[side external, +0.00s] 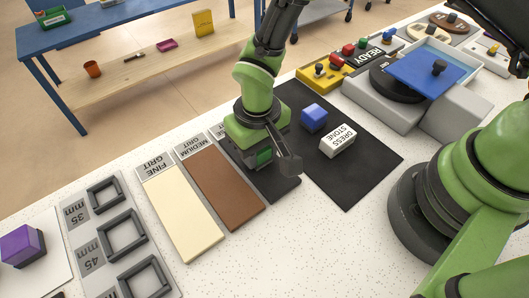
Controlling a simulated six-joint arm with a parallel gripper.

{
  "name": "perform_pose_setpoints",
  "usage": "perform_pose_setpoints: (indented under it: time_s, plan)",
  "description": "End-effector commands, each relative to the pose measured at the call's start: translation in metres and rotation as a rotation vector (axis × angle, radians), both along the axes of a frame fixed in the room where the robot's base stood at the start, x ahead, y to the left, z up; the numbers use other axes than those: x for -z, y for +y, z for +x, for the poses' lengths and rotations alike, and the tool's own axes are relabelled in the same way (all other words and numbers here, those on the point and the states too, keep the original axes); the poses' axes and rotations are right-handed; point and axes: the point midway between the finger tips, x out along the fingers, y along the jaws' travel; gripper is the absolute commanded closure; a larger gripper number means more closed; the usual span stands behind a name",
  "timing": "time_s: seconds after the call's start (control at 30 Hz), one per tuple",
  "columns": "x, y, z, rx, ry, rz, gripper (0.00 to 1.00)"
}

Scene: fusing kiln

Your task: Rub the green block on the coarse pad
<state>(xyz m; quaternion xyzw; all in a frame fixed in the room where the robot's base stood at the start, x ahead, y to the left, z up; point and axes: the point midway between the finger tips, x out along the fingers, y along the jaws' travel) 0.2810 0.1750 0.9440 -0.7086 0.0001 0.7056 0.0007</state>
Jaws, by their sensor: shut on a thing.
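My gripper (266,160) is shut on the green block (264,156), of which a small face shows between the fingers. The gripper points down over the dark grey coarse pad (277,188), the rightmost of three long pads. The block is low over this pad; I cannot tell whether it touches it. My gripper and wrist hide the pad's middle and most of its label.
The brown medium grit pad (225,188) and the cream fine grit pad (182,215) lie to the left. A black mat (345,180) to the right carries a blue block (313,117) and a white dress stone (338,140). A grey gauge board (75,225) with square frames lies further left.

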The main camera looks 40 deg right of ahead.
Motion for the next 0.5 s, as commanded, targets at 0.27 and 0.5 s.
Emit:
perform_pose_setpoints:
  time_s: [0.27,0.5]
  plan:
    - [0.0,0.0,0.011,-0.001,-0.001,0.0,0.84]
    - [0.0,0.0,0.025,0.001,0.0,0.0,0.84]
